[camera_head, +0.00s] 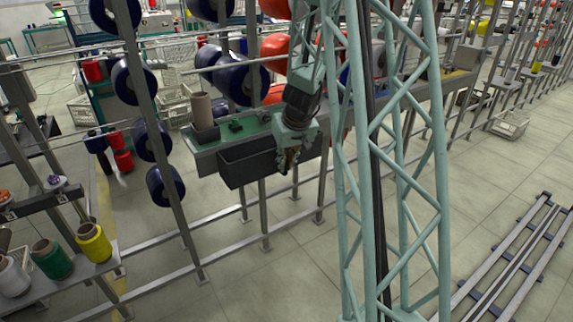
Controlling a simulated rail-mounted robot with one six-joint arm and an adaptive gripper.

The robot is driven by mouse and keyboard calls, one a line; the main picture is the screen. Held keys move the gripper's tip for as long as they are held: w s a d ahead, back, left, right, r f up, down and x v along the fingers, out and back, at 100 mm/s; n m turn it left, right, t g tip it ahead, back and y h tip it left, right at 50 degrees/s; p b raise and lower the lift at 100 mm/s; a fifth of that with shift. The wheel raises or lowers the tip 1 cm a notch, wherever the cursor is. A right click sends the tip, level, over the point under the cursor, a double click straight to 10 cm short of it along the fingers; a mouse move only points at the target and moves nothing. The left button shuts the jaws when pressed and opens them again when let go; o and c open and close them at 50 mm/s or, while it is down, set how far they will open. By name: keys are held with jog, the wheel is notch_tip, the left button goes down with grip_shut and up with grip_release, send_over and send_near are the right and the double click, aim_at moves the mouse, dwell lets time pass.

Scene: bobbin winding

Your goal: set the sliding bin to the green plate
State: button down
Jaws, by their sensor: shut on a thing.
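A dark grey bin (248,164) hangs along the front of a grey bench in the middle of the view. A green plate (242,126) shows on the bench top, above and behind the bin. My gripper (288,161) points down at the front of the bin, right of the bin's middle, and is shut on it. The fingertips are small and dark here, and the exact part they hold cannot be made out. The gripper and wrist hide part of the bin and the bench behind it.
A tan cone (202,111) stands on the bench's left end. Blue spools (165,186) hang on the slanted post to the left. A shelf at lower left holds a green cone (51,259) and a yellow cone (94,244). The floor below the bench is open between thin rails.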

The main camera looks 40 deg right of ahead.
jog(key=c, duration=2.7)
grip_release()
jog(key=shift+w+a, duration=0.15)
jog(key=shift+a, duration=0.2)
jog(key=shift+d+r, duration=0.1)
jog(key=shift+d, duration=0.05)
jog(key=shift+v, duration=5.95)
